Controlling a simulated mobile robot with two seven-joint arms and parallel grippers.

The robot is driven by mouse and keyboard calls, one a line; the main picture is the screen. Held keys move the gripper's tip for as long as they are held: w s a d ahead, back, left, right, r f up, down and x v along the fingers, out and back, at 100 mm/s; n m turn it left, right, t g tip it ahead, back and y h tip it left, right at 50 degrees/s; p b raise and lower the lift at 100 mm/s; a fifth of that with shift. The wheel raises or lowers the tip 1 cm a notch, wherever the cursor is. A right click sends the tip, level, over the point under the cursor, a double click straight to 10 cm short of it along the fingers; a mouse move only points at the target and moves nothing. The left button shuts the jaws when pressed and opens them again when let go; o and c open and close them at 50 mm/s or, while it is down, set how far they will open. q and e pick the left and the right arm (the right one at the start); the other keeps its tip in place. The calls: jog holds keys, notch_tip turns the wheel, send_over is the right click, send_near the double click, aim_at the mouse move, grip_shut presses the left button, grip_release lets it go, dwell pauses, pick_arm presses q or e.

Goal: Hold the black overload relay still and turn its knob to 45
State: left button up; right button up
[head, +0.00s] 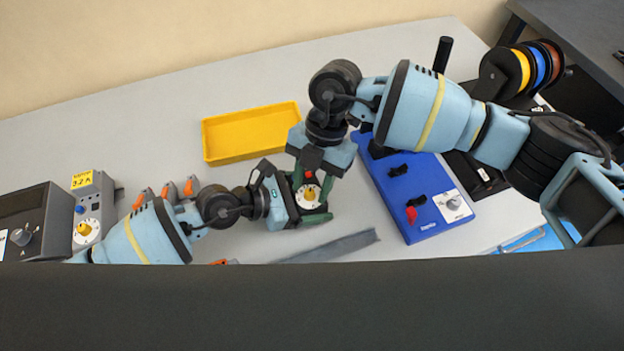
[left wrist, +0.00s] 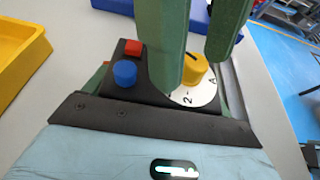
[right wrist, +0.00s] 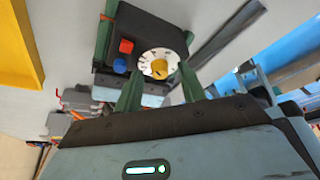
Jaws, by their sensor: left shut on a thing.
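The black overload relay (head: 298,204) stands on the table in the middle of the head view. It has a red button, a blue button (left wrist: 124,72) and a white dial (right wrist: 145,62) with a yellow knob (right wrist: 160,68). My left gripper (head: 308,194) is shut on the relay's body, with a green finger on each of two sides. My right gripper (right wrist: 160,72) is open over the dial, its fingertips apart on either side of the yellow knob. Whether they touch the knob I cannot tell. The knob also shows in the left wrist view (left wrist: 194,72), partly behind a finger; its setting is unreadable.
A yellow tray (head: 207,142) lies behind the relay and a blue panel (head: 400,200) with knobs to its right. A grey metal strip (head: 345,246) lies in front.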

grip_shut()
jog(key=shift+n, duration=0.3)
jog(key=shift+w+a+n+h, duration=0.1)
jog(key=shift+n+h, duration=0.5)
jog(key=shift+n, duration=0.75)
jog(key=shift+a+n+h, duration=0.1)
jog(key=shift+n+h, duration=0.5)
jog(key=shift+n, duration=0.75)
grip_release()
